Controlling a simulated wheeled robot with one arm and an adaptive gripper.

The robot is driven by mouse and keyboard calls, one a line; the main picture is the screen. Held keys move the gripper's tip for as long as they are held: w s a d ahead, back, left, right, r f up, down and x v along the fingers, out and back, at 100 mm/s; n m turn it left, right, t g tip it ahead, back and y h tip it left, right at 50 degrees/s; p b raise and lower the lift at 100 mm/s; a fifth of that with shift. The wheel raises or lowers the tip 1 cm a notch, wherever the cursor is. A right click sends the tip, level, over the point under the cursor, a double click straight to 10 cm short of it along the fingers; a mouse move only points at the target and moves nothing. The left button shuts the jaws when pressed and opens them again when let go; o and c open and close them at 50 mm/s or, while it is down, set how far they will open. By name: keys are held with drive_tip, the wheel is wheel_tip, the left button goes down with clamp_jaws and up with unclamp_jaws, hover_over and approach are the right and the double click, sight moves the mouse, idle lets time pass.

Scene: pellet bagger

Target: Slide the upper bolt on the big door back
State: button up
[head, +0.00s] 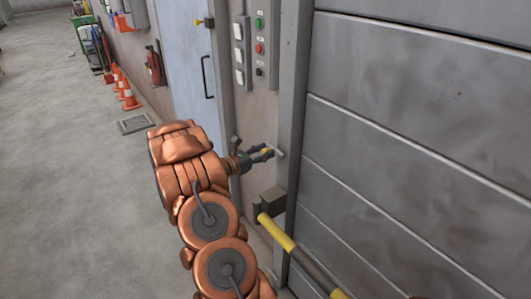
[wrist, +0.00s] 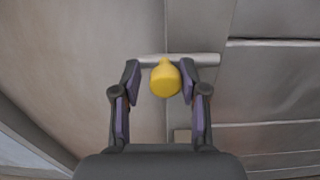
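The bolt (wrist: 207,60) shows in the wrist view as a grey rod lying across a seam between a plain beige panel and the grey panelled side. Its round yellow knob (wrist: 165,79) stands out towards me. My gripper (wrist: 160,77) is open, with one finger on each side of the knob and small gaps visible beside it. In the head view my gripper (head: 266,154) is at the frame left of the big door (head: 430,130), and the bolt's pale end (head: 279,151) shows just past the fingers. Most of the bolt is hidden there.
A yellow and grey bar (head: 277,232) on a dark bracket (head: 269,204) sits below my gripper. A button panel (head: 260,45) is above. A pale blue door (head: 190,70), a fire extinguisher (head: 154,66) and cones (head: 128,96) stand further left. The floor (head: 70,180) at left is clear.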

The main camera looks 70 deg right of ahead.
drive_tip(key=shift+o, duration=0.7)
drive_tip(key=shift+a, duration=0.1)
drive_tip(key=v, duration=1.1)
drive_tip(key=shift+w+a, duration=0.15)
drive_tip(key=shift+a, duration=0.25)
drive_tip(key=s+a+r+m+y, duration=0.3)
drive_tip(key=s+a, duration=0.1)
drive_tip(key=a, duration=0.3)
drive_tip(key=s+a+r+m+y, duration=0.3)
drive_tip(key=a+m, duration=0.1)
drive_tip(key=a, duration=0.4)
drive_tip(key=s+a+m+t+y, duration=0.1)
drive_tip(key=s+a+t+y, duration=0.1)
drive_tip(key=a, duration=0.9)
drive_tip(key=s+a+m+t+y, duration=0.2)
drive_tip(key=s+a+y, duration=0.2)
drive_tip(key=a, duration=0.7)
drive_tip(key=s+a+m+t+y, duration=0.2)
drive_tip(key=s+a+t+y, duration=0.1)
drive_tip(key=a, duration=0.8)
drive_tip(key=shift+s+y, duration=0.2)
drive_tip(key=shift+y, duration=0.1)
